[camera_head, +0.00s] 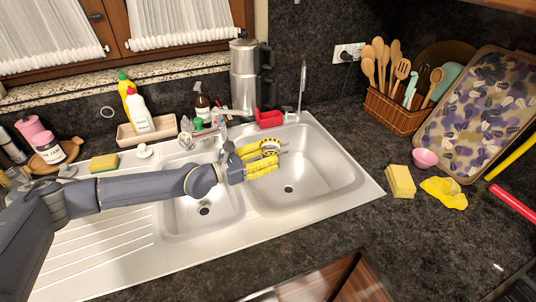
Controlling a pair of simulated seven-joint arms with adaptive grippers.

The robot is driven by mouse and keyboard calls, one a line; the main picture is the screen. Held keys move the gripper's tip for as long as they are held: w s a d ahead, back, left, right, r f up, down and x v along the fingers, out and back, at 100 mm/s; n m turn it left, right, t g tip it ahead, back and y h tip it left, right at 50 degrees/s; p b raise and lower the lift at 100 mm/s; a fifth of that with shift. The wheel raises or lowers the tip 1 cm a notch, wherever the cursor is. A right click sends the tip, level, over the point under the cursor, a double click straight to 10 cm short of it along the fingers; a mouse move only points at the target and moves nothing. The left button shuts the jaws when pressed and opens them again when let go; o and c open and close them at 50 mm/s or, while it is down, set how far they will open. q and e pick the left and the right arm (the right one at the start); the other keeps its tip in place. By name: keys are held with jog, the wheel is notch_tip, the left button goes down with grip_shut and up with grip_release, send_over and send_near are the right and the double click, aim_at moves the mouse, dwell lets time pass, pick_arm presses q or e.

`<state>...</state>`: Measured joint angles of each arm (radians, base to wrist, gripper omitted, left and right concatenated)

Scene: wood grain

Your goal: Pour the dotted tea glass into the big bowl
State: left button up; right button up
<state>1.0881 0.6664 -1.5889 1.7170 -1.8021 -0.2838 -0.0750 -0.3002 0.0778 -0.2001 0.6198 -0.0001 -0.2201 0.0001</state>
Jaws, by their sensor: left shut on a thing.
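My left gripper (262,160), with yellow fingers, is shut on the dotted tea glass (270,146). The fingers hide part of the glass, and its round rim with dark dots shows. I cannot tell how far the glass is tilted or what is in it. The gripper holds it above the left part of the sink's big bowl (325,185), the larger basin on the right. No poured liquid shows in the basin. My right gripper is not in view.
The smaller basin (203,211) lies left of the big bowl, below my forearm. The tap (222,125) and a red holder (269,119) stand behind. Right of the sink are yellow sponges (400,181), a yellow cloth (445,192) and a small pink bowl (425,158).

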pick_arm(q)
jog(key=shift+w+f+m, duration=0.25)
jog(key=shift+f+m, duration=0.55)
jog(key=shift+f, duration=0.3)
jog(key=shift+w+a+r+m, duration=0.1)
jog(key=shift+w+a+m, duration=0.05)
jog(key=shift+m, duration=0.45)
jog(key=shift+w+a+m, duration=0.1)
jog(key=shift+m, duration=0.5)
jog(key=shift+m, duration=0.3)
jog(key=shift+w+m, duration=0.1)
jog(key=shift+m, duration=0.4)
jog(key=shift+w+m, duration=0.1)
jog(key=shift+m, duration=0.6)
